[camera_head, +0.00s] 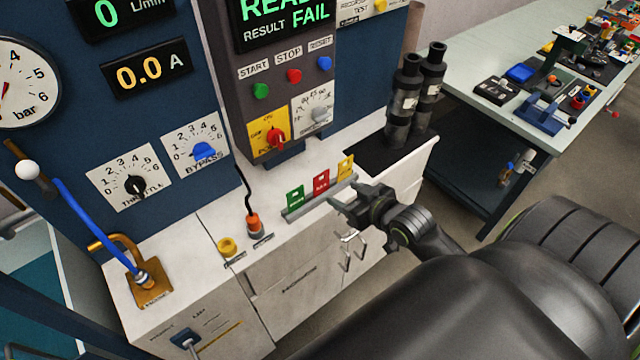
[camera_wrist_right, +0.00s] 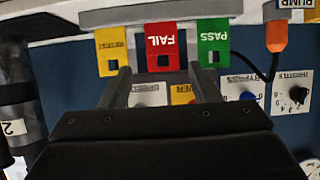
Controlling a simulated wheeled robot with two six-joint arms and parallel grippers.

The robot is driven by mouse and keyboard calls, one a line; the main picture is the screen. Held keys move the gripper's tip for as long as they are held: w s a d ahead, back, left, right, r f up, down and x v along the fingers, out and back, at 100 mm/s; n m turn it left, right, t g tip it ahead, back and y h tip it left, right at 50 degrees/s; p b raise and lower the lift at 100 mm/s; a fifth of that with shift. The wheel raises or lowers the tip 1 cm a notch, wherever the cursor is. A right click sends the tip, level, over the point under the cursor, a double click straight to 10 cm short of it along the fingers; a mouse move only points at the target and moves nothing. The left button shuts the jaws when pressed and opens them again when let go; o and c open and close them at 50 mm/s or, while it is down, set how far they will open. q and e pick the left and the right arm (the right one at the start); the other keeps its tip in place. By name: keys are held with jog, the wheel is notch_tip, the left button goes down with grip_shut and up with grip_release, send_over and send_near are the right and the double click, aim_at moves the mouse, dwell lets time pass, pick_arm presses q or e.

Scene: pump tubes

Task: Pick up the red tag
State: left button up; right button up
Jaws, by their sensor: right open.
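The red tag (camera_head: 321,181), marked FAIL, stands upright in a grey rack (camera_head: 318,198) on the white counter, between a green tag (camera_head: 295,198) and a yellow tag (camera_head: 345,166). In the right wrist view the red tag (camera_wrist_right: 162,47) hangs upside down in the picture, between the yellow tag (camera_wrist_right: 111,50) and the green PASS tag (camera_wrist_right: 213,44). My right gripper (camera_head: 341,205) is open and empty, just in front of the rack. In the wrist view its two fingers (camera_wrist_right: 160,80) lie either side of the red tag's lower picture edge. My left gripper is not in view.
Two dark cylinders (camera_head: 402,100) stand on a black mat at the counter's right end. An orange-ended plug (camera_head: 254,224) and a yellow socket (camera_head: 228,246) are left of the rack. A control panel (camera_head: 285,75) rises behind. Hooks (camera_head: 352,245) hang on the counter front.

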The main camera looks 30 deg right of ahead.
aim_at(322, 184)
jog(key=x, duration=0.7)
jog(key=shift+p, duration=0.35)
jog(key=shift+p+x, duration=0.6)
jog(key=shift+x, duration=2.05)
jog(key=shift+a, duration=0.1)
jog(key=c, duration=0.7)
